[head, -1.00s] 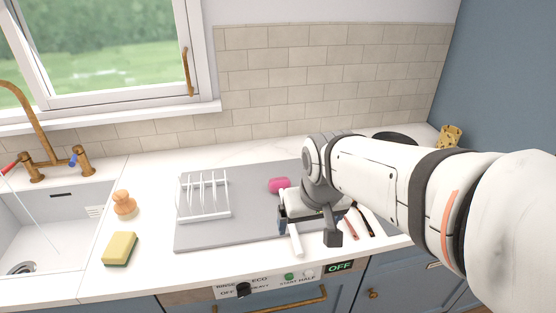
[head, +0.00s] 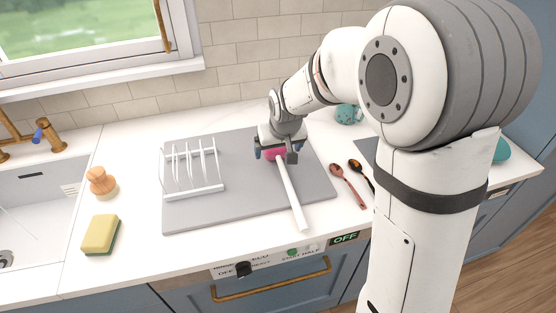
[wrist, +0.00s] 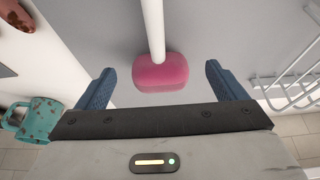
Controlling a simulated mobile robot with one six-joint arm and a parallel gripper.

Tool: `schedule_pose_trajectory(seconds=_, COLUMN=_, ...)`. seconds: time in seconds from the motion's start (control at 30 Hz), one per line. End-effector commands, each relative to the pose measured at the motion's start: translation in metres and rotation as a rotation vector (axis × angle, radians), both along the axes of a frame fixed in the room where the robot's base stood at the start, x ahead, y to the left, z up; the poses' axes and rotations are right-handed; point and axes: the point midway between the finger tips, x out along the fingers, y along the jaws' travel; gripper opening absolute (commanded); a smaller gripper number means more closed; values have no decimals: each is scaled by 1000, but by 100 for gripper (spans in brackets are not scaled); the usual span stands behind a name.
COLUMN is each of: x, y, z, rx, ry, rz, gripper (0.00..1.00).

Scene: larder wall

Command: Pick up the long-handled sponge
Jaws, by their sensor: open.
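The long-handled sponge has a pink head (wrist: 160,72) and a white handle (head: 290,195). It lies on the grey mat (head: 240,212), the handle pointing toward the counter's front edge. My gripper (head: 275,154) is over the pink head in the head view and partly hides it. In the wrist view my gripper (wrist: 160,88) is open, with one blue finger on each side of the pink head and a gap on both sides. The fingers do not touch it there. I cannot tell the exact height between them.
A white dish rack (head: 193,168) stands on the mat left of the sponge. Wooden spoons (head: 347,185) lie to the right. A teal patterned mug (wrist: 33,122) is near the wall. A yellow sponge (head: 100,234) and a wooden brush (head: 102,182) sit by the sink.

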Motion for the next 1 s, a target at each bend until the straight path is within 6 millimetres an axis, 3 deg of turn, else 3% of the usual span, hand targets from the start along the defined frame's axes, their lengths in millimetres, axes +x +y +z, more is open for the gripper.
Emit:
schedule_pose_trajectory(seconds=0.2, x=10, y=2, z=-25, rx=-1, ry=2, rz=1, gripper=91)
schedule_pose_trajectory(seconds=0.47, x=11, y=3, z=-28, rx=0, ry=-1, rz=2, gripper=91)
schedule_pose_trajectory(seconds=1.0, x=11, y=4, z=-28, rx=0, ry=0, rz=3, gripper=48)
